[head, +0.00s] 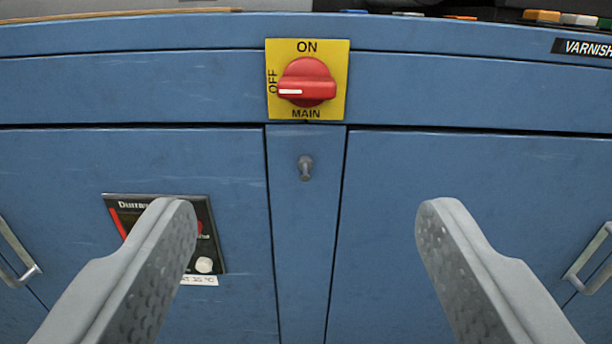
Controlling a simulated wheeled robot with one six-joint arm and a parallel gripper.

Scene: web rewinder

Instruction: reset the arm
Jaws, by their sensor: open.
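My gripper (307,222) is open and empty, with its two grey fingers spread wide at the lower left and lower right. It faces a blue cabinet front (430,185). Between and above the fingertips, a red rotary main switch (307,82) sits on a yellow plate (335,55) marked ON, OFF and MAIN. The white mark on its handle points left, toward OFF. The fingers appear apart from the switch. The left finger hides part of a dark control panel (128,206).
A small grey knob (305,168) sticks out of the narrow middle strip below the switch. Metal door handles (15,252) (588,258) stand at both sides. A VARNISH label (585,47) is at the upper right.

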